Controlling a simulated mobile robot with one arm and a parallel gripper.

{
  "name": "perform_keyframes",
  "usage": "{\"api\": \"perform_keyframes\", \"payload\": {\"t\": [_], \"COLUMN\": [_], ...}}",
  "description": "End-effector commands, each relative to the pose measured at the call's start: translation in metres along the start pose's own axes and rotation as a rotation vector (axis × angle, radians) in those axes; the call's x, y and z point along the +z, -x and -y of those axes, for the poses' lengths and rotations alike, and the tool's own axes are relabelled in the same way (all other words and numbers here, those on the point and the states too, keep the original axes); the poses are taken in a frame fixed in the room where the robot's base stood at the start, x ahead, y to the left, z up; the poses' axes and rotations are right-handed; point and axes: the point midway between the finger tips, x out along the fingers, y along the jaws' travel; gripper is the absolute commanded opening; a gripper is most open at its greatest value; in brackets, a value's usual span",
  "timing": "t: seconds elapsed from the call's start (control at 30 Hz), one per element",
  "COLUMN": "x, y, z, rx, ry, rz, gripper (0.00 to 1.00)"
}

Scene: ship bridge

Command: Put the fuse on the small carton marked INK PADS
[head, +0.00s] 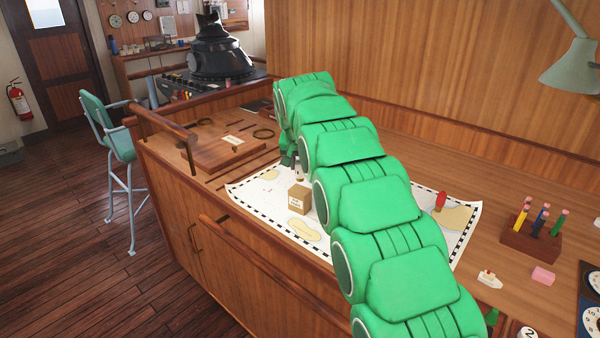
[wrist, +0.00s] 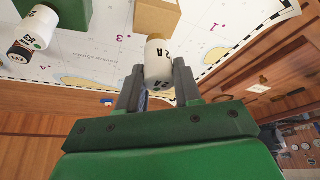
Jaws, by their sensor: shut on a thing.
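My gripper (wrist: 157,85) is shut on the fuse (wrist: 158,62), a white cylinder marked 2 A, seen between the two grey fingers in the wrist view. In the head view the fuse (head: 299,172) shows small at the end of my green arm, just above the small tan carton (head: 299,200) in the picture. The carton stands upright on the chart and has a white label too small to read. In the wrist view the carton (wrist: 157,14) lies just beyond the fuse's end. I cannot tell whether they touch.
The chart (head: 262,190) covers the counter around the carton. A green block (wrist: 68,12) and a white cylinder (wrist: 40,28) are at the wrist view's upper left. A wooden rail (head: 265,260) edges the counter. A pencil block (head: 530,243) stands right.

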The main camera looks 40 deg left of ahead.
Motion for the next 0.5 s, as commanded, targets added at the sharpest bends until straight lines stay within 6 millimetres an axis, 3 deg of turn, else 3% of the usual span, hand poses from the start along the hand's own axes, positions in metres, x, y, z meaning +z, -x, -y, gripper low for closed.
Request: {"api": "perform_keyframes", "payload": {"t": [0.5], "x": [0.011], "y": [-0.031], "z": [0.001], "rx": [0.000], "ry": [0.000], "rz": [0.000], "gripper": [0.04]}}
